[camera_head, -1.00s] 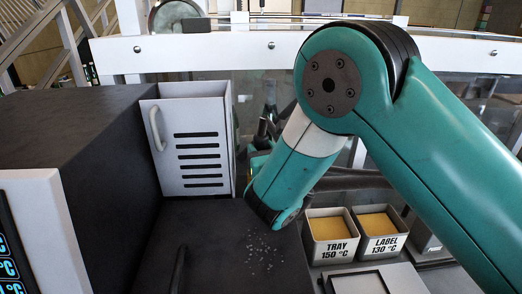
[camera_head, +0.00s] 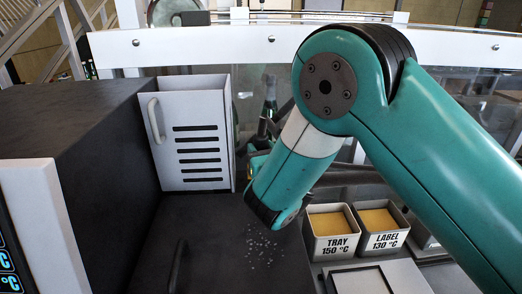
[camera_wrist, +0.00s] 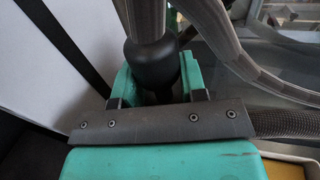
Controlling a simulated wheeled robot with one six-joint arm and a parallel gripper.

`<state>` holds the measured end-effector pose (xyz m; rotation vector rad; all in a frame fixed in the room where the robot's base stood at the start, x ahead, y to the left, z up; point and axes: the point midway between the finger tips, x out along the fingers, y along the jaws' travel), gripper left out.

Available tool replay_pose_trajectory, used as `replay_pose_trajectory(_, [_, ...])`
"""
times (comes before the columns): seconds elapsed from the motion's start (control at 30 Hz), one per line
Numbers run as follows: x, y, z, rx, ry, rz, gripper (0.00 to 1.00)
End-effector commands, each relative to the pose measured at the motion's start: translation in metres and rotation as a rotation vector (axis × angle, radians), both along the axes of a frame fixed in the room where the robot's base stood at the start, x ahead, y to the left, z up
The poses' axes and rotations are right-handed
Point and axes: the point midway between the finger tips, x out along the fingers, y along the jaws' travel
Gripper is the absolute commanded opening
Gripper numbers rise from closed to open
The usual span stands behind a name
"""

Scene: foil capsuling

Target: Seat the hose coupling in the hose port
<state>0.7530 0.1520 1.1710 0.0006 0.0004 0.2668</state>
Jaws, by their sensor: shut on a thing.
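The hose coupling (camera_wrist: 150,66) is a dark, rounded bulb with a grey braided hose (camera_wrist: 146,20) rising from its top in the wrist view. My gripper (camera_wrist: 158,82) has its two teal fingers on either side of the coupling and is shut on it. The coupling's lower end is hidden behind the gripper's dark bar. In the head view my arm hides most of the gripper and the coupling. I cannot make out the hose port in either view.
A white slotted box (camera_head: 194,120) with a handle stands beside a black cabinet (camera_head: 90,135). Bins marked TRAY (camera_head: 331,246) and LABEL (camera_head: 384,241) sit right of my arm. Another braided hose (camera_wrist: 245,55) curves close by my gripper. Small pale bits lie on the dark surface (camera_head: 225,235).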

Motion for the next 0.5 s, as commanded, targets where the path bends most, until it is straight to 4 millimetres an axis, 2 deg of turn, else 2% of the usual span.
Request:
replay_pose_trajectory(0.27, [0.0000,0.0002,-0.0078,0.000,-0.001,0.000,0.11])
replay_pose_trajectory(0.3, [0.0000,0.0002,-0.0079,0.000,-0.001,0.000,0.41])
replay_pose_trajectory(0.4, [0.0000,0.0001,-0.0074,0.000,0.000,0.000,0.64])
replay_pose_trajectory(0.43, [0.0000,0.0001,-0.0076,0.000,0.000,0.000,0.69])
replay_pose_trajectory(0.5, [-0.0001,0.0000,-0.0078,0.001,0.001,0.000,0.69])
